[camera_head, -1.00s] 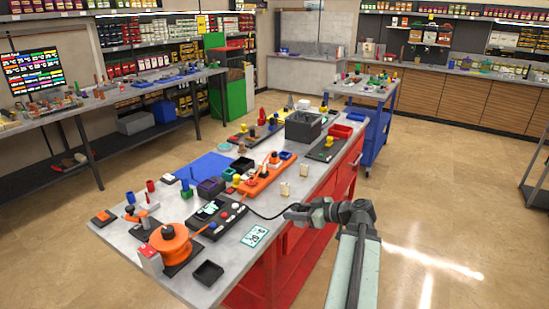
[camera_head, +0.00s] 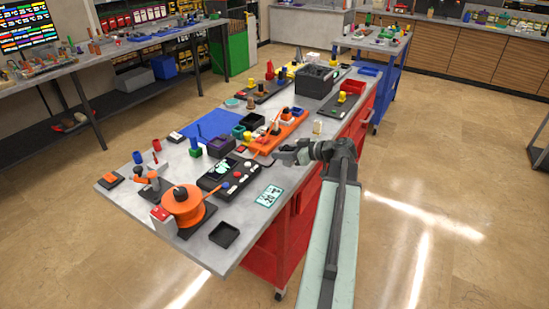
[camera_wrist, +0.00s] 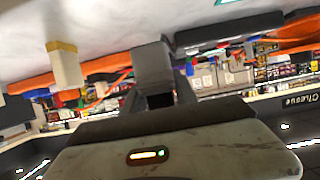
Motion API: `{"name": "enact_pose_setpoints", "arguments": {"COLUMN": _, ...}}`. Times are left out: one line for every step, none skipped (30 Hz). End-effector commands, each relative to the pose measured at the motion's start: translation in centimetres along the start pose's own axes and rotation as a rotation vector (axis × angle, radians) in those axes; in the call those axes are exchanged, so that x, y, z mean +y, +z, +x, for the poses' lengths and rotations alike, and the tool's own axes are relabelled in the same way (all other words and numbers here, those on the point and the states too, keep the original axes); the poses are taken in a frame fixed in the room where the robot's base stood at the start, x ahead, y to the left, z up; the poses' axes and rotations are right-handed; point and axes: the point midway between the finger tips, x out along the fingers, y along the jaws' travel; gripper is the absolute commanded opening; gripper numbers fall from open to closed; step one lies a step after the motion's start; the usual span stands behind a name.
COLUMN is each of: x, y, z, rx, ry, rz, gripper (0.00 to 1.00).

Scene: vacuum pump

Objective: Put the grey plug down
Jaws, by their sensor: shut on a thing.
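My gripper (camera_head: 277,157) is over the right edge of the grey worktop (camera_head: 215,262), beside the orange power strip (camera_head: 285,133). In the wrist view my gripper (camera_wrist: 155,98) is shut on a grey block, which I take to be the grey plug (camera_wrist: 153,62). Its far end and any contact with the worktop are hidden. In the head view the plug is too small to tell from the jaws. The black control box (camera_head: 228,178) with several round buttons lies left of my gripper.
A cream block (camera_head: 317,127) stands right of the orange strip; a cream block with a yellow base (camera_wrist: 65,66) shows in the wrist view. The orange spool (camera_head: 183,205), black tray (camera_head: 224,235) and a card (camera_head: 269,195) lie nearer.

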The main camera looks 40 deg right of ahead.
Motion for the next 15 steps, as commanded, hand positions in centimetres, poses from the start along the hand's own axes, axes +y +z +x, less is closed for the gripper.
{"name": "enact_pose_setpoints", "arguments": {"x": 0.3, "y": 0.0, "z": 0.3, "rx": 0.0, "ry": 0.001, "rz": 0.0, "gripper": 0.0}}
{"name": "enact_pose_setpoints", "arguments": {"x": 0.4, "y": 0.7, "z": 0.5, "rx": 0.0, "ry": 0.003, "rz": 0.001, "gripper": 0.0}}
{"name": "enact_pose_setpoints", "arguments": {"x": 0.5, "y": 1.9, "z": 0.7, "rx": 0.0, "ry": 0.006, "rz": 0.002, "gripper": 0.0}}
{"name": "enact_pose_setpoints", "arguments": {"x": 0.6, "y": 2.6, "z": 0.8, "rx": 0.0, "ry": 0.007, "rz": 0.003, "gripper": 0.0}}
{"name": "enact_pose_setpoints", "arguments": {"x": 0.6, "y": 3.1, "z": 1.0, "rx": 0.0, "ry": 0.009, "rz": 0.004, "gripper": 0.0}}
{"name": "enact_pose_setpoints", "arguments": {"x": 0.7, "y": 3.6, "z": 1.1, "rx": 0.0, "ry": 0.009, "rz": 0.004, "gripper": 0.0}}
{"name": "enact_pose_setpoints", "arguments": {"x": 0.7, "y": 3.8, "z": 1.2, "rx": 0.0, "ry": 0.009, "rz": 0.004, "gripper": 0.0}}
{"name": "enact_pose_setpoints", "arguments": {"x": 0.7, "y": 3.9, "z": 1.3, "rx": 0.0, "ry": 0.009, "rz": 0.004, "gripper": 0.0}}
{"name": "enact_pose_setpoints", "arguments": {"x": 0.6, "y": 3.7, "z": 1.3, "rx": 0.0, "ry": 0.007, "rz": 0.003, "gripper": 0.0}}
{"name": "enact_pose_setpoints", "arguments": {"x": 0.5, "y": 3.5, "z": 1.3, "rx": 0.0, "ry": 0.006, "rz": 0.003, "gripper": 0.0}}
{"name": "enact_pose_setpoints", "arguments": {"x": 0.5, "y": 3.4, "z": 1.3, "rx": 0.0, "ry": 0.005, "rz": 0.002, "gripper": 0.0}}
{"name": "enact_pose_setpoints", "arguments": {"x": 0.4, "y": 3.3, "z": 1.4, "rx": 0.0, "ry": 0.004, "rz": 0.002, "gripper": 0.0}}
{"name": "enact_pose_setpoints", "arguments": {"x": 0.4, "y": 3.3, "z": 1.4, "rx": 0.0, "ry": 0.003, "rz": 0.002, "gripper": 0.0}}
{"name": "enact_pose_setpoints", "arguments": {"x": 0.4, "y": 3.3, "z": 1.4, "rx": 0.0, "ry": 0.003, "rz": 0.001, "gripper": 0.0}}
{"name": "enact_pose_setpoints", "arguments": {"x": 0.4, "y": 3.3, "z": 1.4, "rx": 0.0, "ry": 0.003, "rz": 0.001, "gripper": 0.0}}
